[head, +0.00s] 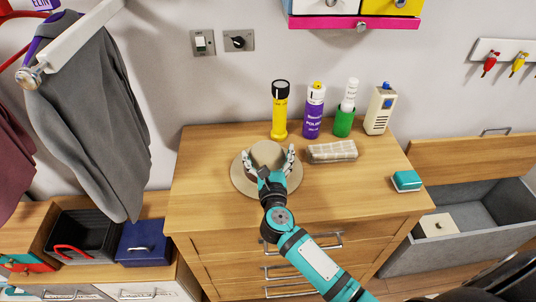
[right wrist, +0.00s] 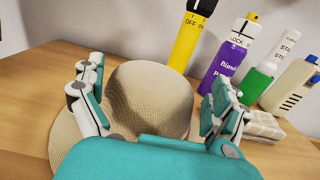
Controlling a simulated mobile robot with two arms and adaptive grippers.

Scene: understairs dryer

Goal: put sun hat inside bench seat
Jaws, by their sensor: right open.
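The beige sun hat (head: 240,180) lies brim down on top of the wooden chest of drawers (head: 350,190). My right gripper (head: 270,157) is open, with a finger on either side of the hat's crown. In the right wrist view the hat (right wrist: 150,100) sits between the open fingers (right wrist: 158,90); I cannot tell whether they touch it. The grey bench seat (head: 425,258) stands at the right with its wooden lid (head: 465,155) raised, and its inside shows. A light box (head: 437,225) is in it. My left gripper is not in view.
A yellow torch (head: 280,112), a purple spray can (head: 314,115), a green container (head: 344,122) and a beige device (head: 380,110) stand behind the hat. A folded cloth (head: 332,151) and a teal box (head: 406,181) lie to its right. Grey clothing (head: 90,120) hangs at left.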

